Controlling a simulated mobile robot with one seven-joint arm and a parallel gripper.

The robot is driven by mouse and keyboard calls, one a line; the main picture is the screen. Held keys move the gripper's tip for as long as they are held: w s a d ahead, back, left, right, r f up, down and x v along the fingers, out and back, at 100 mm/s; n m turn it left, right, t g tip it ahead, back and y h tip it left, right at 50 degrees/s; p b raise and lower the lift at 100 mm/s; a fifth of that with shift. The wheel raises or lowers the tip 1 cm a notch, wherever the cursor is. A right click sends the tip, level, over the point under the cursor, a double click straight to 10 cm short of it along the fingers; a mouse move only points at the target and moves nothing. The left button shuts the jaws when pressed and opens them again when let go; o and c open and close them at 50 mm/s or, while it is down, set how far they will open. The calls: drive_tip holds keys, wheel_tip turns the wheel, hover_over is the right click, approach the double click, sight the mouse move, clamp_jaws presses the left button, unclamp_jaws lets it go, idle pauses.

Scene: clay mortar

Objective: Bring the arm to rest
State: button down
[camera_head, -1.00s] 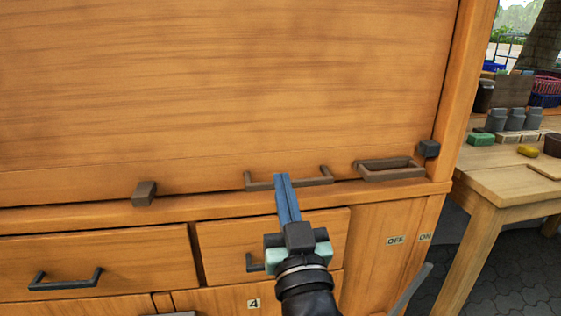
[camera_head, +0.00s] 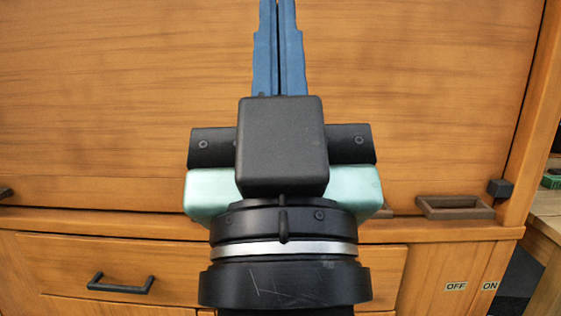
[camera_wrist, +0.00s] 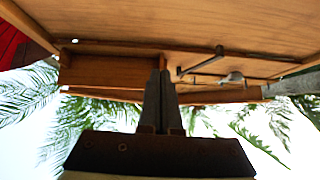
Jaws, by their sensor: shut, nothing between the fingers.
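My gripper (camera_head: 278,8) stands large in the middle of the head view, close to the camera, with its blue fingers pointing up. The fingers are together and nothing is between them. Behind it is a wooden cabinet with a large upper panel (camera_head: 130,110). My gripper hides part of the panel's lower edge and part of the drawers. In the wrist view the closed fingers (camera_wrist: 162,75) point up at wooden boards (camera_wrist: 110,70).
A brown handle (camera_head: 455,208) and a dark block (camera_head: 500,188) are at the panel's lower right. A drawer (camera_head: 200,268) with a dark handle (camera_head: 120,285) is below. OFF and ON labels (camera_head: 456,287) are at lower right. A wooden table (camera_head: 545,220) stands at the right edge.

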wheel_tip(320, 180, up, 40)
drive_tip(key=s+p, duration=0.1)
drive_tip(key=p, duration=3.7)
drive_tip(key=shift+s+f+m+t, duration=0.2)
drive_tip(key=shift+f+m+t, duration=0.05)
drive_tip(key=shift+m+t, duration=0.05)
drive_tip(key=shift+a, duration=0.1)
